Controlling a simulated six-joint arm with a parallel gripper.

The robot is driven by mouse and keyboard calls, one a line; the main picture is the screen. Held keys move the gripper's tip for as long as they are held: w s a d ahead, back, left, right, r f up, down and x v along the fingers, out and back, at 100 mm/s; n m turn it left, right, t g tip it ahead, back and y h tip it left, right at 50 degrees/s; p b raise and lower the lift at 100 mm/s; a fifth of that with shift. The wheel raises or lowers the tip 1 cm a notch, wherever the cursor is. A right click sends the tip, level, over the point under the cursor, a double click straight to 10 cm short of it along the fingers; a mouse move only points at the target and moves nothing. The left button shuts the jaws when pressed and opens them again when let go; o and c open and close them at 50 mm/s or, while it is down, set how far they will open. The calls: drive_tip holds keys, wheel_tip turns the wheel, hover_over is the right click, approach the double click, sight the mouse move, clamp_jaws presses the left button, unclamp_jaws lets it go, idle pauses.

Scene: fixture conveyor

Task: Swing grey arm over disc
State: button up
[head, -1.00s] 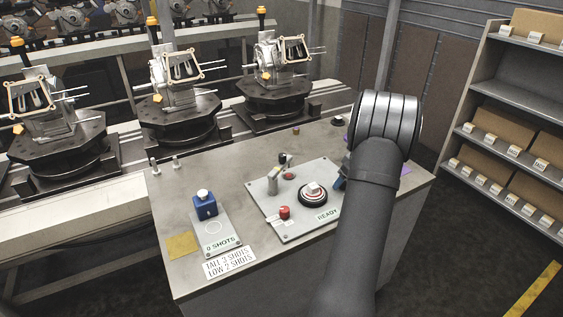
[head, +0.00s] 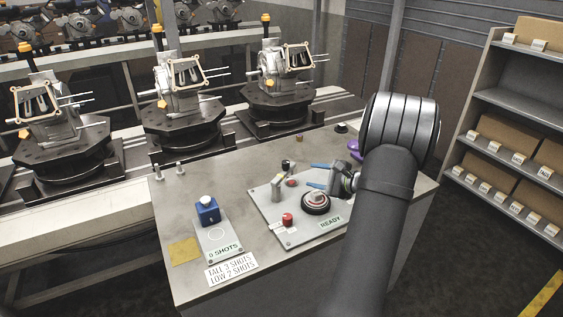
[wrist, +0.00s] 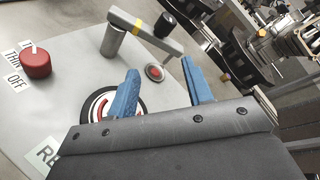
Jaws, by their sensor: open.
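The grey arm (wrist: 148,34) is a flat bar on a round post, with a yellow band and a black knob (wrist: 165,25) near its free end; in the head view its post (head: 276,188) stands on the panel. The disc (head: 315,203) sits in a black ring near the READY label; in the wrist view the ringed disc (wrist: 103,106) is partly hidden by a finger. The bar points away from the disc. My gripper (wrist: 160,66) has its blue fingers apart and empty, short of the bar; in the head view my gripper (head: 317,175) is above the panel's right side.
A red dial (wrist: 36,62) and a small red button (wrist: 155,72) are on the panel. A blue block with a white knob (head: 207,210) stands left on the 0 SHOTS plate. A purple item (head: 354,149) lies at the bench's back right. Fixtures on the conveyor stand behind.

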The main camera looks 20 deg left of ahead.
sight(284, 174)
drive_tip(key=s+m, duration=0.1)
drive_tip(key=m, duration=0.2)
drive_tip(key=s+d+m+t+y, duration=0.1)
drive_tip(key=m, duration=0.2)
drive_tip(key=s+m+t, duration=0.1)
drive_tip(key=m, duration=0.2)
drive_tip(key=shift+s+d+y, duration=0.3)
drive_tip(key=shift+s+d+m+t, duration=0.2)
drive_tip(key=shift+m+t, duration=0.2)
drive_tip(key=shift+m, duration=0.2)
drive_tip(key=shift+s+d+m+t, duration=0.15)
drive_tip(key=shift+m+t, duration=0.25)
drive_tip(key=shift+m, duration=0.2)
drive_tip(key=shift+a+r, duration=0.1)
drive_tip(key=shift+a, duration=0.1)
drive_tip(key=x, duration=1.7)
drive_tip(key=shift+c, duration=0.3)
clamp_jaws()
